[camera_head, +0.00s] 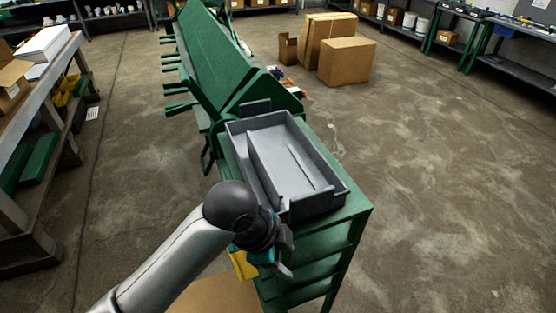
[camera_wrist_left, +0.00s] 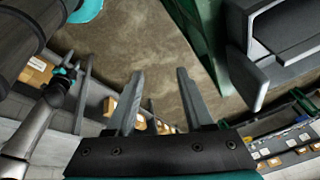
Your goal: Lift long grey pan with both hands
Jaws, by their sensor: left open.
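The long grey pan (camera_head: 328,178) lies on top of a green bench (camera_head: 357,205), with a raised tab at its far end and inner ridges. It also shows at the upper right of the left wrist view (camera_wrist_left: 285,50), with a tab toward my gripper. My left gripper (camera_head: 284,256) is beside the near end of the pan, open and apart from it. In the left wrist view its two fingers (camera_wrist_left: 160,74) are spread with only floor between them. An arm with a teal end (camera_wrist_left: 64,74), likely my right, shows small at the left there; its jaws are unclear.
A long green sheet-metal machine (camera_head: 215,55) with side levers stands behind the pan. Cardboard boxes (camera_head: 346,62) sit on the floor beyond. A workbench (camera_head: 40,95) is at the left. Open concrete floor lies to the right of the green bench.

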